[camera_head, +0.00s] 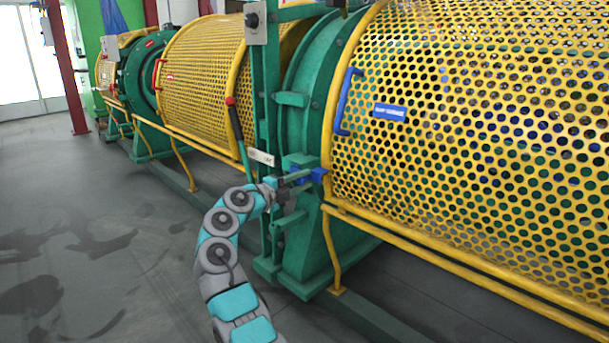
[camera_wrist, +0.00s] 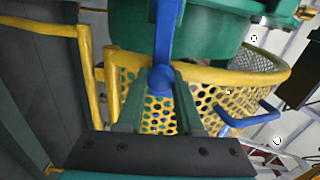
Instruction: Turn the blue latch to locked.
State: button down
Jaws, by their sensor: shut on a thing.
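The blue latch (camera_head: 319,175) sits at the lower left edge of the yellow perforated guard (camera_head: 470,130), beside the green frame. In the wrist view the latch (camera_wrist: 166,42) is a blue bar running up from a rounded blue end. My gripper (camera_head: 305,178) reaches it from the left, and its two fingers (camera_wrist: 158,90) stand on either side of the rounded end, shut on it. The fingers partly hide the latch in the head view. I cannot read any locked or unlocked mark.
A blue handle (camera_head: 346,101) and a blue label (camera_head: 390,111) are on the guard. A lever with a red knob (camera_head: 231,101) stands left of the green frame (camera_head: 310,80). A yellow rail (camera_head: 450,270) runs below the guard. The grey floor (camera_head: 90,240) at left is clear.

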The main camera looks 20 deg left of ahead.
jog(key=shift+f+m, duration=0.35)
jog(key=shift+m, duration=0.05)
jog(key=c, duration=0.6)
grip_release()
jog(key=shift+o, duration=0.2)
jog(key=v, duration=0.7)
jog(key=shift+s, duration=0.4)
jog(key=shift+a, duration=0.15)
